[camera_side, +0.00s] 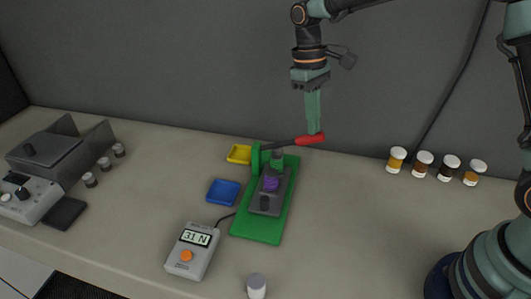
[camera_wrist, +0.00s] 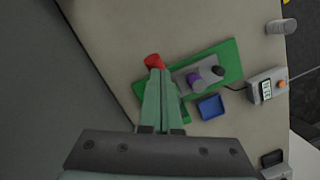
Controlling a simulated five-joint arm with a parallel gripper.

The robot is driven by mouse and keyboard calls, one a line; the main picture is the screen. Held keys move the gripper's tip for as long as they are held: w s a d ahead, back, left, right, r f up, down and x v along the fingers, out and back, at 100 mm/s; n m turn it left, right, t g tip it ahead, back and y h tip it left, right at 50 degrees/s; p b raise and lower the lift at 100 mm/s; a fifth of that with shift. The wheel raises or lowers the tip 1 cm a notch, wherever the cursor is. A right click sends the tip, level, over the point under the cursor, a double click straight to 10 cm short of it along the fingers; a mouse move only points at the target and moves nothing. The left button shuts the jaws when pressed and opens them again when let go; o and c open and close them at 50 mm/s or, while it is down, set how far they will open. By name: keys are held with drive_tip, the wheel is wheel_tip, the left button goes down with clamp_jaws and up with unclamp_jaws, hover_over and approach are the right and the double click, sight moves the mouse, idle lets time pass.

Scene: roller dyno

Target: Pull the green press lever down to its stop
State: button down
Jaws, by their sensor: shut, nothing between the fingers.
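The green press (camera_side: 256,158) stands on a green base plate (camera_side: 257,229). Its lever is a dark arm (camera_side: 282,144) running right and slightly up from the post to a red grip (camera_side: 310,139). My gripper (camera_side: 314,130) points down, with its green fingers shut and empty. The fingertips appear to meet the top of the red grip; exact contact is hard to tell. In the wrist view, my fingertips (camera_wrist: 158,72) overlap the red grip (camera_wrist: 154,61) and hide most of the lever. A purple part (camera_side: 270,184) sits under the press on a dark block.
A grey meter (camera_side: 193,250) reading 31 N is cabled to the press. A yellow tray (camera_side: 239,154) and a blue tray (camera_side: 223,192) lie left of it. Several capped jars (camera_side: 424,162) stand at right. A grey machine (camera_side: 48,165) is far left. Bench between press and jars is clear.

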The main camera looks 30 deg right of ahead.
drive_tip(key=shift+r, duration=1.95)
drive_tip(key=shift+s+d+r, duration=0.15)
drive_tip(key=shift+d+r, duration=0.05)
drive_tip(key=shift+r, duration=0.1)
drive_tip(key=s+d+r+m+t, duration=0.1)
drive_tip(key=s+d+r+t, duration=0.1)
drive_tip(key=s, duration=0.4)
drive_tip(key=s+d+r+m+t, duration=0.2)
drive_tip(key=s+d+t, duration=0.3)
drive_tip(key=s, duration=0.2)
drive_tip(key=shift+d+t, duration=0.25)
drive_tip(key=shift+t, duration=0.15)
